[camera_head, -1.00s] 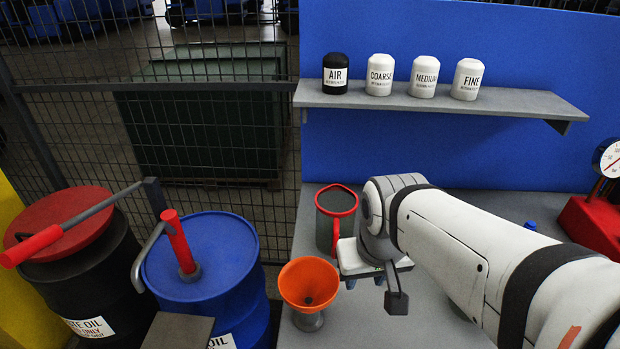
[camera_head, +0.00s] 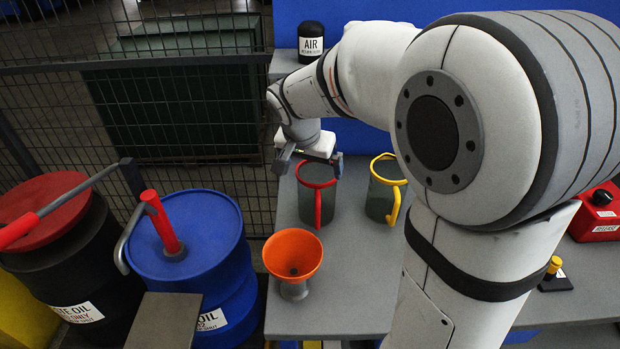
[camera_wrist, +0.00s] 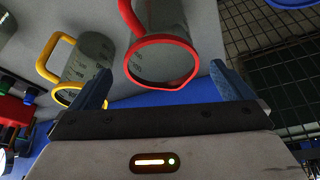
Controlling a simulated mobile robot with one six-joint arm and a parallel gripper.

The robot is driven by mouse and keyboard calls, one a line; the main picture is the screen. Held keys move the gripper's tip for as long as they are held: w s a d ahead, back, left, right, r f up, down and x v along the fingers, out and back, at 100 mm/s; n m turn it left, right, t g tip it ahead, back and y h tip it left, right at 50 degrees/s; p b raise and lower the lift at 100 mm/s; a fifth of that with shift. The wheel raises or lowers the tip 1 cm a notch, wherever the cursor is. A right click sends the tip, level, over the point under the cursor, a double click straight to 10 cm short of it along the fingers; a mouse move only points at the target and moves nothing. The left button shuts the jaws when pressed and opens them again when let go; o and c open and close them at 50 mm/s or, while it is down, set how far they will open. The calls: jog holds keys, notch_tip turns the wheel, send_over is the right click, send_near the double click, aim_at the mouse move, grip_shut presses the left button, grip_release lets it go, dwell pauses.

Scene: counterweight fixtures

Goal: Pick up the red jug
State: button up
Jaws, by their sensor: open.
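The red jug (camera_head: 316,196) is a grey, see-through vessel with a red rim and red handle. It stands upright on the grey bench, with its handle toward the front right. My gripper (camera_head: 306,163) is above and behind its rim in the head view, partly hidden by my wrist. In the wrist view the red jug (camera_wrist: 163,57) shows between and beyond the two blue fingers of my open gripper (camera_wrist: 168,88). The jaws are empty, and I cannot tell whether they touch the jug.
A yellow-rimmed jug (camera_head: 383,190) stands close to the right of the red one. An orange funnel (camera_head: 292,255) stands in front on the bench (camera_head: 340,290). A blue drum (camera_head: 195,250) and a wire fence (camera_head: 190,110) are to the left. A red box (camera_head: 597,212) is at right.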

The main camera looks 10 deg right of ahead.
aim_at(316, 179)
jog(key=p+x, duration=0.1)
jog(key=x, duration=0.7)
jog(key=shift+w+d, duration=0.15)
jog(key=shift+c, duration=0.6)
jog(key=shift+r, duration=0.1)
jog(key=c, duration=1.1)
